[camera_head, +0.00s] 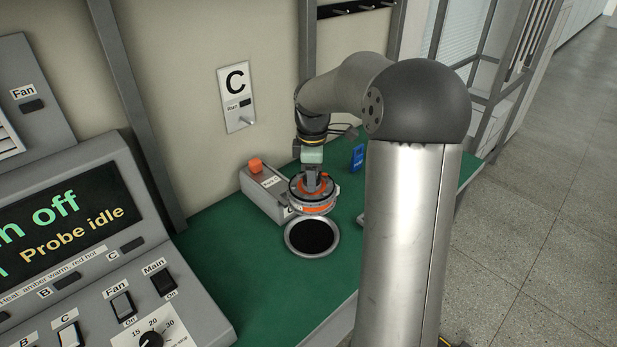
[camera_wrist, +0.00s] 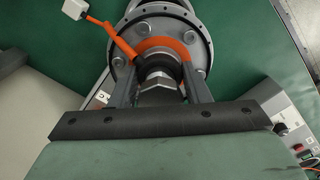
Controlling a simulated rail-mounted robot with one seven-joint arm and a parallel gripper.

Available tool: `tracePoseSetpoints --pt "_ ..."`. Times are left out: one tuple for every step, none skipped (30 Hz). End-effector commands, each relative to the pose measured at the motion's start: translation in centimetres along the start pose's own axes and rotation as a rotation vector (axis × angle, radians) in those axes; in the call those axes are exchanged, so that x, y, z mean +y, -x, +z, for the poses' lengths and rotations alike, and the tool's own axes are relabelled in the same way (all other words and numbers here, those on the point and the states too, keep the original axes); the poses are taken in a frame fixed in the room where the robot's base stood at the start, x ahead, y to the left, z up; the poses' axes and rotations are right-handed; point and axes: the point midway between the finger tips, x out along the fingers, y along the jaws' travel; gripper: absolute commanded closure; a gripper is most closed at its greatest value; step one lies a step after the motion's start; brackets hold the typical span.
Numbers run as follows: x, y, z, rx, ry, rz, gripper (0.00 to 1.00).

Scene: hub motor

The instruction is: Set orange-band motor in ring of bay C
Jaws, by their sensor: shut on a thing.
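The orange-band motor (camera_head: 314,191) is a round grey hub with an orange band and an orange cable. My gripper (camera_head: 312,172) is shut on it from above, at the shaft. In the wrist view the motor (camera_wrist: 165,48) fills the upper middle, with the jaws of my gripper (camera_wrist: 156,85) on both sides of its shaft. The ring of bay C (camera_head: 331,249) is a grey ring with a dark centre on the green bench, just in front of the motor in the head view. The motor's lower edge overlaps the ring's far side in the picture; the height between them is hard to tell.
A grey box with an orange button (camera_head: 255,165) stands just behind the motor. The C sign panel (camera_head: 236,97) is on the wall. A blue item (camera_head: 357,157) lies farther back. The control console (camera_head: 90,240) stands at left. The green bench (camera_head: 260,290) is clear in front of the ring.

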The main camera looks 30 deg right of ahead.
Motion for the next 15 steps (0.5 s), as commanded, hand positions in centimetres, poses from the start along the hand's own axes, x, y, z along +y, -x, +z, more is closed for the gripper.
tracePoseSetpoints --pt "0.14 0.22 0.01 0.001 0.000 0.004 1.00" --pt "0.16 0.21 0.03 0.000 0.000 0.004 1.00" --pt "0.17 0.20 0.04 0.000 0.000 0.004 1.00" --pt "0.17 0.20 0.04 0.000 0.000 0.004 1.00" --pt "0.17 0.20 0.04 0.000 0.000 0.004 1.00" --pt "0.17 0.20 0.04 0.000 0.000 0.004 1.00" --pt "0.17 0.20 0.04 0.000 0.000 0.004 1.00" --pt "0.17 0.20 0.04 0.000 0.000 0.004 1.00" --pt "0.16 0.19 0.04 0.000 0.000 0.004 1.00" --pt "0.16 0.19 0.04 0.000 0.000 0.004 1.00" --pt "0.16 0.17 0.04 0.000 0.000 0.004 1.00" --pt "0.16 0.10 0.04 0.000 0.000 0.004 1.00" --pt "0.15 0.01 0.04 0.000 0.000 0.004 1.00" --pt "0.15 -0.11 0.04 0.000 0.000 0.004 1.00" --pt "0.15 -0.33 0.04 0.000 0.000 0.004 1.00"
